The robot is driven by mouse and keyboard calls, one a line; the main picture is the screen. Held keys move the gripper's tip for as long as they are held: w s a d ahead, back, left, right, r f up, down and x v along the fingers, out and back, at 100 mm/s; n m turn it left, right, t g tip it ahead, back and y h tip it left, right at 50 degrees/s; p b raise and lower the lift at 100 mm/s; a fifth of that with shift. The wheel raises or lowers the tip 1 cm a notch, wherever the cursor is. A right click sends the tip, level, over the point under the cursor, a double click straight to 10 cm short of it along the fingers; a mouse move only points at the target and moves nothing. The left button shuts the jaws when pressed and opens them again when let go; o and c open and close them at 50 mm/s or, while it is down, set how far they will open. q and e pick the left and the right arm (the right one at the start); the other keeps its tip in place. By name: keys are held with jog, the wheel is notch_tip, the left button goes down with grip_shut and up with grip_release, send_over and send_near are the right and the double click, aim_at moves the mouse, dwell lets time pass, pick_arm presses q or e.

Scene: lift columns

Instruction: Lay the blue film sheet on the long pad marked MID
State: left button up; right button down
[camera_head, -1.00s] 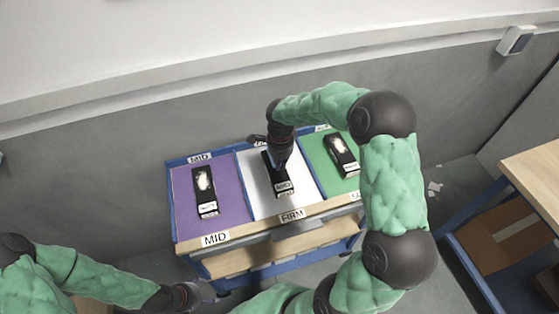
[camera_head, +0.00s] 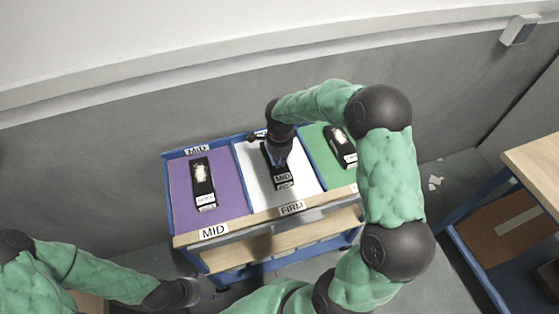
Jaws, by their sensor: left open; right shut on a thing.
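A long black pad with a small label reading MID (camera_head: 283,179) lies on the white section of the trolley top. My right gripper (camera_head: 277,158) is over the far part of that pad, pointing down. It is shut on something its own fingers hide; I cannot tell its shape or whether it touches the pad. I cannot make out a blue film sheet anywhere. My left gripper (camera_head: 197,292) is low at the front left, open, in front of the trolley and away from the pads.
The trolley's purple section (camera_head: 231,190), with MID on its front edge, holds another long black pad (camera_head: 203,183). A third black pad (camera_head: 341,147) lies on the green section (camera_head: 315,146), partly behind my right arm. A wooden bench (camera_head: 535,165) stands at the right.

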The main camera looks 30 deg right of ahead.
jog(key=shift+f+b, duration=0.6)
jog(key=shift+b, duration=0.4)
dwell(1.6)
dwell(0.3)
jog(key=c, duration=1.3)
grip_release()
jog(key=o, duration=0.5)
jog(key=shift+c, duration=0.2)
jog(key=shift+r, duration=0.1)
notch_tip(320, 180, up, 7)
jog(key=p, duration=0.4)
jog(key=shift+r, duration=0.2)
